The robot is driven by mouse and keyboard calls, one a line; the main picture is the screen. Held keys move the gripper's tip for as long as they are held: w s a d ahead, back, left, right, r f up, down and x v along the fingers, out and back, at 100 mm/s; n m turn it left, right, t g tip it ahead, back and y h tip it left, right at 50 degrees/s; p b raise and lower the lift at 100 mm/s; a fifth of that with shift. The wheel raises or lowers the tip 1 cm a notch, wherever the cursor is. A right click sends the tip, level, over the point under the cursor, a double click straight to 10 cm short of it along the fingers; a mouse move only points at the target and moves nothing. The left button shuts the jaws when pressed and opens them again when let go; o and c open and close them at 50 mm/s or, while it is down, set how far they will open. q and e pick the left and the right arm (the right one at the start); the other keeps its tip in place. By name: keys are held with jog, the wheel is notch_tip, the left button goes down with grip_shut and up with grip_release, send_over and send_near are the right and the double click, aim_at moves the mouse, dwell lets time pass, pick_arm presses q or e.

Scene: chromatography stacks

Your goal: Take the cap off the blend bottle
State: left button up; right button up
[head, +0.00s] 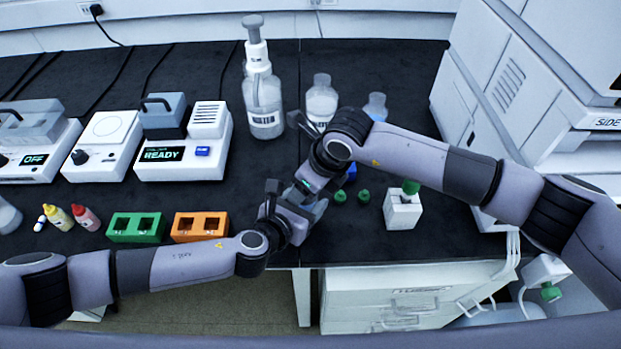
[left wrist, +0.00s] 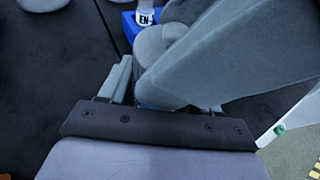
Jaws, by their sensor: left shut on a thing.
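The blend bottle is mostly hidden. A white label (left wrist: 145,18) reading "EN" beside bright blue parts shows at the top of the left wrist view and seems to be on it. My left gripper (head: 310,203) is shut, apparently on this bottle, near the bench's front edge; the hold itself is covered. My right gripper (head: 306,186) comes down right against the left one in the head view. Its fingertips are hidden, so I cannot tell its opening. Grey rounded parts (left wrist: 160,40) fill the middle of the left wrist view. I cannot make out the bottle's cap.
Two green caps (head: 352,196) and a white container with a green top (head: 403,210) stand to the right. Orange (head: 200,227) and green (head: 136,228) racks are at the left. A pump-topped WATER bottle (head: 263,100) and other bottles stand behind. Dark mat lies bare between.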

jog(key=c, duration=0.8)
jog(key=shift+r, duration=0.15)
jog(key=shift+r, duration=1)
jog(key=shift+r, duration=2.05)
pick_arm(q)
jog(key=o, duration=1.6)
jog(key=shift+c, duration=0.2)
